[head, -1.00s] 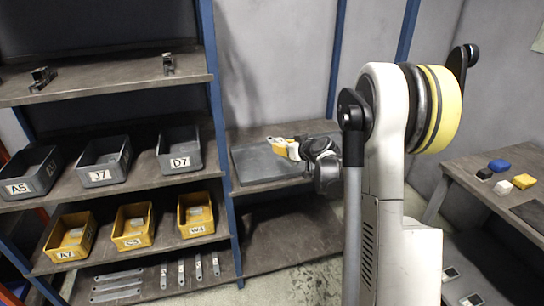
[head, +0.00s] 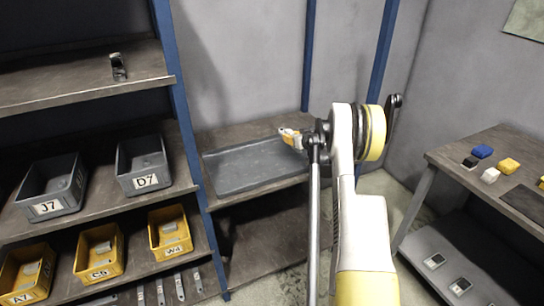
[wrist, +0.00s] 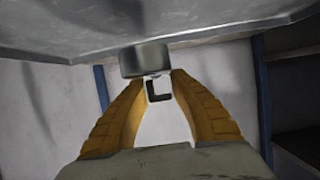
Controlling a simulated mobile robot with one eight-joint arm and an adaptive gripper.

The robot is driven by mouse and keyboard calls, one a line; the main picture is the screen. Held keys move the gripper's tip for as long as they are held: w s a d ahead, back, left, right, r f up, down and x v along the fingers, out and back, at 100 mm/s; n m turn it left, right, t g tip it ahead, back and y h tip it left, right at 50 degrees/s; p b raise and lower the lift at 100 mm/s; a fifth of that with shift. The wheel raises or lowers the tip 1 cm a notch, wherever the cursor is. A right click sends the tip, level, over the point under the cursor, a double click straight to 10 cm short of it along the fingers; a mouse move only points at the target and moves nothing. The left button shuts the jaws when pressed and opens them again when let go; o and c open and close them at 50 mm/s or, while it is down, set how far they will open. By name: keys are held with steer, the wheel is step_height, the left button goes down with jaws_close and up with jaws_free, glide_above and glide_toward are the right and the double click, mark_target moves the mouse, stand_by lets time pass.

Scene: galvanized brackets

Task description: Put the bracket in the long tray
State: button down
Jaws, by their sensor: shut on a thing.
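The long tray (head: 222,180) is grey and shallow and lies on the middle shelf of the right-hand rack in the head view. In the wrist view its grey surface (wrist: 60,38) fills the top. My gripper (head: 287,137), with yellow-orange fingers, is near the tray's back right corner in the head view. In the wrist view my gripper (wrist: 152,78) is shut on the bracket (wrist: 146,60), a small grey metal piece at the fingertips.
Grey bins (head: 142,183) and yellow bins (head: 170,250) with labels stand on the left rack. A blue post (head: 178,110) stands left of the tray. A table (head: 470,150) with small blocks is at the right. A small dark part (head: 118,66) sits on the top shelf.

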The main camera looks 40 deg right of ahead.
steer(key=b, duration=0.3)
glide_above(271, 159)
step_height(271, 159, down, 5)
steer(key=shift+s+d+f, duration=0.1)
steer(key=shift+f, duration=0.1)
step_height(271, 159, down, 4)
steer(key=shift+r+b, duration=0.1)
steer(key=shift+b, duration=0.75)
steer(key=shift+r, duration=0.1)
steer(key=c, duration=1.6)
jaws_free()
steer(key=shift+f, duration=0.25)
steer(key=o, duration=0.3)
steer(key=shift+r, duration=0.1)
